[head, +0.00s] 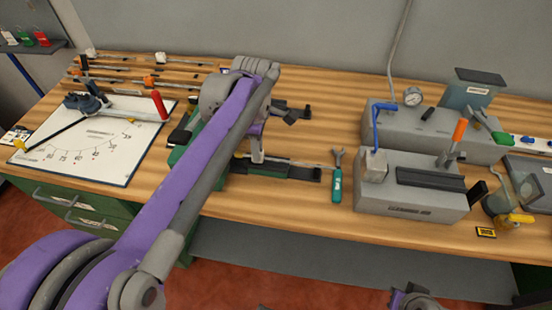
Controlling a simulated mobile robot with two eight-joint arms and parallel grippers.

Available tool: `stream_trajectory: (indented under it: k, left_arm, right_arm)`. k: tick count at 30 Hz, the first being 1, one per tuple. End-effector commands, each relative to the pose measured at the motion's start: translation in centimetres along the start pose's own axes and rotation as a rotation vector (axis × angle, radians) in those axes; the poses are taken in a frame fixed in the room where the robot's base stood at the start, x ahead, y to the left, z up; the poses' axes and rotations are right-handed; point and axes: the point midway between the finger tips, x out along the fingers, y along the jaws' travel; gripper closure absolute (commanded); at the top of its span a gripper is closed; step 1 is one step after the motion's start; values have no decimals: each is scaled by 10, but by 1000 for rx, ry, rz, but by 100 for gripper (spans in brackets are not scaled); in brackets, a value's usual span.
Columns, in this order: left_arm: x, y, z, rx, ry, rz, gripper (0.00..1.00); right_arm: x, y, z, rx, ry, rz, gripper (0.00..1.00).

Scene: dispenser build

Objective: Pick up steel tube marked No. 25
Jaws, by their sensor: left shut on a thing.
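My left gripper (257,157) points down over a dark green tray with a black insert (290,172), left of the table's middle. It is shut on what looks like a thin grey steel tube (298,163), which sticks out to the right just above the tray. My arm hides the tube's left part, and no number can be read on it. I cannot tell if the tube touches the tray. My right gripper does not show; only a purple and grey part of mine is at the bottom edge.
A green-handled wrench (337,183) lies right of the tray. A grey machine block (410,207) with an orange-tipped lever stands further right. A white dial board (110,150) lies on the left. A wooden rack (125,80) is at the back left. Bare wood shows around the wrench.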

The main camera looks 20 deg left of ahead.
Motion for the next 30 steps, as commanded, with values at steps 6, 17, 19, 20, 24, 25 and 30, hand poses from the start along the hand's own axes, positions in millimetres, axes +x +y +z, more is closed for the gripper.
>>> stream_trajectory:
  k: [6,17,19,20,24,25,30]
  left_arm:
    - [-13,0,0,0,0,1,100]
    - [-31,0,0,0,0,1,100]
    - [-35,0,0,0,0,1,100]
    - [-37,0,0,0,0,1,100]
    - [-44,0,-1,0,0,1,100]
    - [-45,0,-1,0,0,1,100]
    - [-54,0,-1,0,0,1,100]
  right_arm:
    - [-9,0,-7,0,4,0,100]
    - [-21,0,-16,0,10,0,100]
    - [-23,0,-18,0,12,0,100]
    - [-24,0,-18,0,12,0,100]
    - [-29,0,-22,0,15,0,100]
    - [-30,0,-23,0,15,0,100]
    - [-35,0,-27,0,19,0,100]
